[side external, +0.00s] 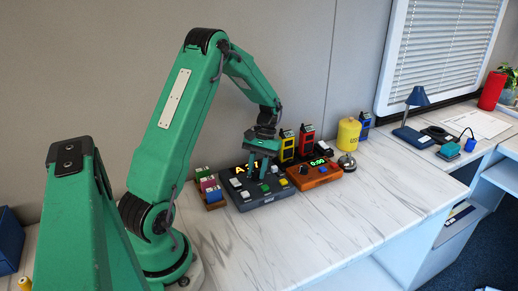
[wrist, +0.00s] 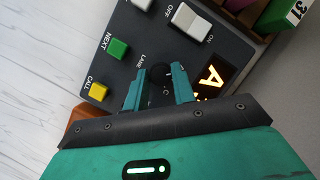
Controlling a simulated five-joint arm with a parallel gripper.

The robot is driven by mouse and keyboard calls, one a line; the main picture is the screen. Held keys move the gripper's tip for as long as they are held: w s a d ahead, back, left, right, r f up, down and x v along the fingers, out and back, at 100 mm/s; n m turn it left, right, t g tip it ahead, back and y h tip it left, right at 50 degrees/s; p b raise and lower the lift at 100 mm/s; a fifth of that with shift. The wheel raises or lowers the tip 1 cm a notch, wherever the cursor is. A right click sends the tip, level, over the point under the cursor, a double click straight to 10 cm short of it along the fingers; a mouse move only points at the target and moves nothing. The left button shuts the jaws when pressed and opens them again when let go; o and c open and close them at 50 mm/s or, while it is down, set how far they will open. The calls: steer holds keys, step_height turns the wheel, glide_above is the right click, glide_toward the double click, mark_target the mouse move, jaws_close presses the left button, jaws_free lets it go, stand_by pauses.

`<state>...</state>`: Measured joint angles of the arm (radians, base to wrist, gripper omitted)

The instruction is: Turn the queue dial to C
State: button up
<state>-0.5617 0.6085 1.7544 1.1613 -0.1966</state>
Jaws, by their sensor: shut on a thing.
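The dark grey queue panel (side external: 246,203) stands on the counter by the wall. Its orange lit display (wrist: 210,80) shows an A; the rest is cut off in the wrist view. The round black dial (wrist: 160,74) sits beside the word LANE, and a small C is visible near it between my fingers. My gripper (wrist: 160,86) is over the panel with its two fingers shut on the dial, one on each side. It points down onto the panel in the side view (side external: 258,172). The dial's pointer and its exact setting are hidden or too dark to tell.
The panel also has a white ON/OFF switch (wrist: 191,20), a green NEXT button (wrist: 118,48) and a yellow CALL button (wrist: 99,92). An orange box (side external: 320,177) with a green display stands to the right, then a bell (side external: 347,162). The front counter is clear.

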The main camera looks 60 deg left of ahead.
steer(key=shift+s+a, duration=0.15)
steer(key=shift+r+m, duration=0.1)
steer(key=shift+m, duration=1.4)
steer(key=shift+d, duration=0.25)
steer(key=o, duration=1)
steer(key=shift+a, duration=0.1)
steer(key=shift+w+a+r, duration=0.1)
steer(key=shift+w+r, duration=0.2)
steer(key=shift+r, duration=0.1)
steer(key=shift+v, duration=3.45)
